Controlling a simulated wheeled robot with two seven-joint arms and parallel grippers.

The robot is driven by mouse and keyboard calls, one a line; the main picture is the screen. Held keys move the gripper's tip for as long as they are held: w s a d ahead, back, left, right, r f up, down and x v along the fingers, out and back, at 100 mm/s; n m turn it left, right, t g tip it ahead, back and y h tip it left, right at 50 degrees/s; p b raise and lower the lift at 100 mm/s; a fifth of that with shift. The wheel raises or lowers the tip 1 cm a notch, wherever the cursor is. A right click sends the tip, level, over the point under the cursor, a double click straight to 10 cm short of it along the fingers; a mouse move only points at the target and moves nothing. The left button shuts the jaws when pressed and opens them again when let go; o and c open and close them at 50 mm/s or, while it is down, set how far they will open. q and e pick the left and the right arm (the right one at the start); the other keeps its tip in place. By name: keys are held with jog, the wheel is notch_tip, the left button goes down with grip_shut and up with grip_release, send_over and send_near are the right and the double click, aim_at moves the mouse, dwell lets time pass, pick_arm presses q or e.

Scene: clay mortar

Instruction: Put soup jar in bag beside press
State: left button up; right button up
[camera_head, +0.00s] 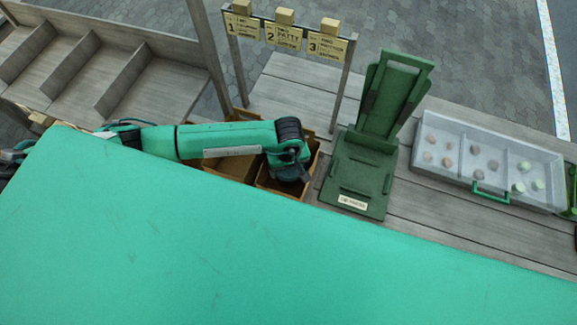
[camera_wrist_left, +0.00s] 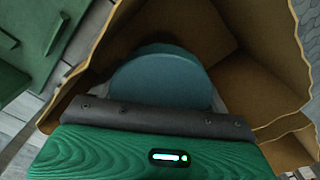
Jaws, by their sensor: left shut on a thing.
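The soup jar shows in the left wrist view as a round blue-teal lid or top (camera_wrist_left: 160,78). It is inside the open mouth of a brown paper bag (camera_wrist_left: 236,70), with bag walls around it. My left gripper (camera_wrist_left: 150,118) is shut on the jar and hides its near side. In the head view my left gripper (camera_head: 290,172) is over the bag (camera_head: 272,188), just left of the green press (camera_head: 362,165). The jar is hidden there by the gripper. How close the jar is to the bag floor cannot be told. My right gripper is not in view.
A second brown container (camera_head: 235,165) stands left of the bag, partly behind my arm. A sign rack (camera_head: 290,38) with numbered cards stands behind. A grey tray (camera_head: 490,160) with several small round pieces lies right of the press. Empty wooden compartments (camera_head: 100,70) are at the left.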

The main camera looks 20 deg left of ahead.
pick_arm(q)
jog(key=o, duration=0.9)
jog(key=shift+c, duration=0.2)
jog(key=shift+r, duration=0.3)
notch_tip(320, 180, up, 10)
jog(key=b, duration=0.4)
jog(key=shift+r, duration=0.85)
